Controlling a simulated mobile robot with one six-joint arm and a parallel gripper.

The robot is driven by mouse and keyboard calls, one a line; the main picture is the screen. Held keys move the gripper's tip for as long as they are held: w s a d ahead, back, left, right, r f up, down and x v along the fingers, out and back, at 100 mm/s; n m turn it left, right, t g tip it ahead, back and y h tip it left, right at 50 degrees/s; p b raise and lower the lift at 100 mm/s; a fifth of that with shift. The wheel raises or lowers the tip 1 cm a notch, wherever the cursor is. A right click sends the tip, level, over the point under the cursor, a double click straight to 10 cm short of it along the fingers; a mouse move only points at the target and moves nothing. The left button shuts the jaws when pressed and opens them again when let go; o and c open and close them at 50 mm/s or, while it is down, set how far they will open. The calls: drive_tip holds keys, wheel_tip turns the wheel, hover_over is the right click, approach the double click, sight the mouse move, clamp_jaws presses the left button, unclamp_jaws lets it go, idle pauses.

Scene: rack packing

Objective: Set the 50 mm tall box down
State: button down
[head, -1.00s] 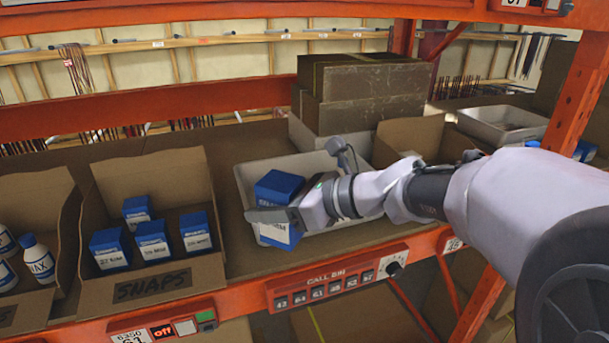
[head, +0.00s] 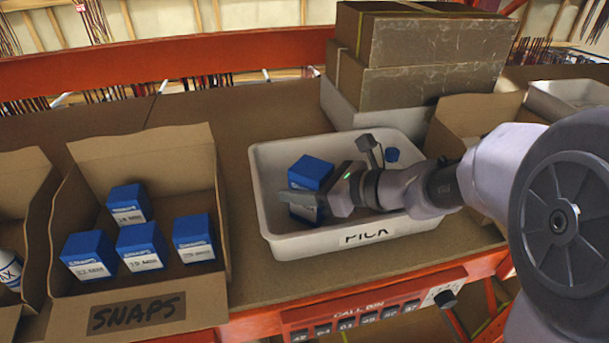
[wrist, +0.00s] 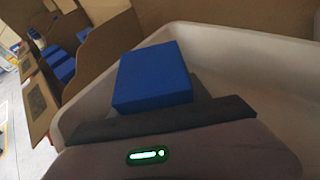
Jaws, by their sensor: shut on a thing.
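The held box (head: 311,172) is blue on top with a white label band below. In the head view it is inside the white bin marked PICK (head: 275,235), toward its left part. My gripper (head: 300,200) is shut on the box, with a finger across its near side. In the wrist view the box's blue top (wrist: 153,77) stands above the grey fingers, with the bin wall (wrist: 215,50) around it. Its underside is hidden, so I cannot tell whether it touches the bin floor.
A cardboard box marked SNAPS (head: 135,315) holds several blue boxes (head: 141,245) on the left. A small blue item (head: 392,155) shows in the bin behind my wrist. Stacked brown cartons (head: 425,50) stand behind the bin. An open carton (head: 455,120) stands to its right.

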drive_tip(key=shift+s, duration=0.3)
drive_tip(key=shift+w+f, duration=0.1)
drive_tip(key=shift+f, duration=0.05)
drive_tip(key=c, duration=0.5)
unclamp_jaws()
drive_tip(key=shift+w, duration=0.1)
drive_tip(key=shift+r, duration=0.25)
drive_tip(key=v, duration=1.2)
drive_tip(key=shift+p, duration=0.35)
